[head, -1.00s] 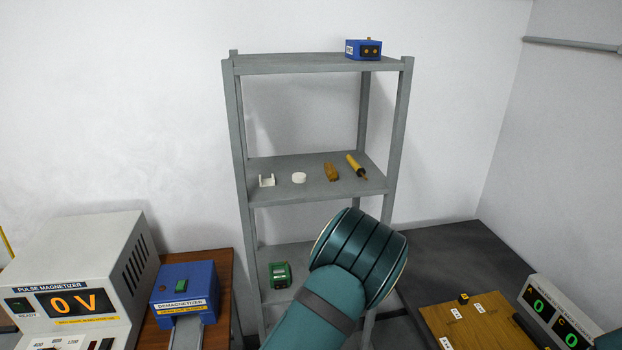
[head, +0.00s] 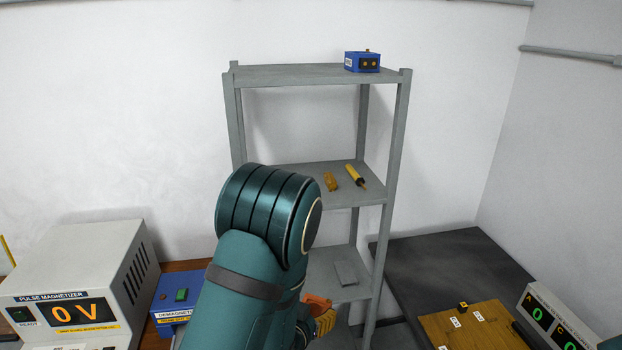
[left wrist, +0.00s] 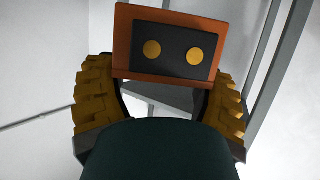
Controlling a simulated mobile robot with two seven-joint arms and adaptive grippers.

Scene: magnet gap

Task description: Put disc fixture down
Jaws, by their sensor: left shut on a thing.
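My left gripper (left wrist: 164,72) is shut on the disc fixture (left wrist: 213,24), an orange block with a dark face and two round brass discs. Yellow ridged fingers stand on both sides of it in the left wrist view. In the head view, only a bit of the orange fixture (head: 316,302) and a yellow finger of the gripper (head: 325,321) show past my teal arm, in front of the shelf rack's lower part. I cannot tell whether the fixture touches anything. My right gripper is out of view.
The grey rack (head: 300,74) holds a blue box (head: 362,62) on top. A brown piece (head: 330,181) and a yellow tool (head: 355,175) lie on its middle shelf. A grey block (head: 346,273) lies lower. A pulse magnetizer (head: 75,280) stands left, a wooden board (head: 470,330) right.

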